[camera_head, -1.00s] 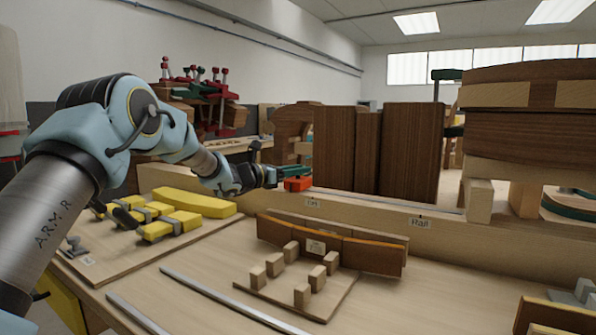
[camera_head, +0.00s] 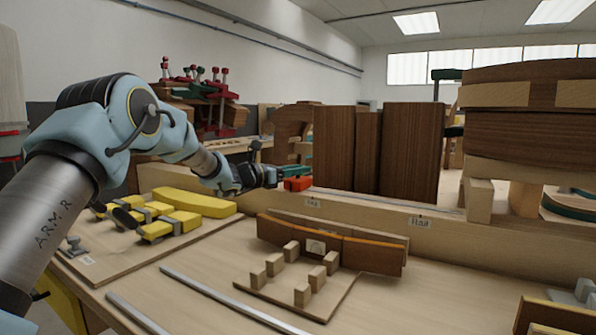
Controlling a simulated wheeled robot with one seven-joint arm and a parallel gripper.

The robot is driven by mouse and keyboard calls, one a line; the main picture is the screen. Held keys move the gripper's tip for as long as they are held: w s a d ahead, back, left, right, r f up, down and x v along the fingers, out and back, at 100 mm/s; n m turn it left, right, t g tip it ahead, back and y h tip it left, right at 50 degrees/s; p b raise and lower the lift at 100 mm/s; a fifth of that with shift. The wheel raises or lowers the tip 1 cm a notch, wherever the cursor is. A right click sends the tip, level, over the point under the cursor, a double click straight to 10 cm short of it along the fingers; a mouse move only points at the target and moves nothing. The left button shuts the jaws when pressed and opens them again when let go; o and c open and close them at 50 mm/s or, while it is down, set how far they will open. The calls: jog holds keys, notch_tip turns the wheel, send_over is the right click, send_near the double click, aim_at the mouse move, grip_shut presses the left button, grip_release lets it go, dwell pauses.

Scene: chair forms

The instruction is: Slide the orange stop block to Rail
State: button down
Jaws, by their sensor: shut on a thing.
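The orange stop block (camera_head: 298,184) sits on the ledge at the back of the bench, by its left label. My gripper (camera_head: 284,174) reaches in from the left and is shut on the block; its green fingertips show at the block's top. The fine contact is too small to see. The label Rail (camera_head: 419,222) is on the front face of the ledge, to the right of the block. A metal strip (camera_head: 385,203) runs along the ledge top from near the block toward that label.
Dark wooden panels (camera_head: 375,150) stand behind the strip. A stacked wooden chair form (camera_head: 478,200) stands at the ledge's right. In front are a curved wooden form with small blocks (camera_head: 330,243), yellow clamps (camera_head: 172,225) on a board, and metal bars (camera_head: 225,300).

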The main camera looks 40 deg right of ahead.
jog(key=shift+s+d+f+b, duration=0.15)
jog(key=shift+s+f+b, duration=0.1)
jog(key=shift+s+b, duration=0.4)
jog(key=s+d+b, duration=0.1)
jog(key=s+b, duration=0.3)
jog(key=s+d+b, duration=0.1)
jog(key=s+b, duration=0.4)
jog(key=s+d+b, duration=0.1)
jog(key=s+b, duration=0.3)
jog(key=b, duration=0.1)
jog(key=shift+s+d+f, duration=0.3)
jog(key=shift+s, duration=0.05)
jog(key=s+d+b, duration=0.1)
jog(key=s+b, duration=0.2)
jog(key=s, duration=0.3)
jog(key=s+d+b, duration=0.2)
jog(key=s+b, duration=0.1)
jog(key=s, duration=0.2)
jog(key=s+d+b, duration=0.1)
jog(key=s+b, duration=0.2)
jog(key=s, duration=0.3)
jog(key=shift+s+d+r, duration=0.3)
jog(key=shift+d, duration=0.05)
jog(key=shift+s+d+r+b, duration=0.15)
jog(key=shift+s+b, duration=0.25)
jog(key=shift+s, duration=0.25)
jog(key=c, duration=0.5)
grip_release()
jog(key=shift+c, duration=0.2)
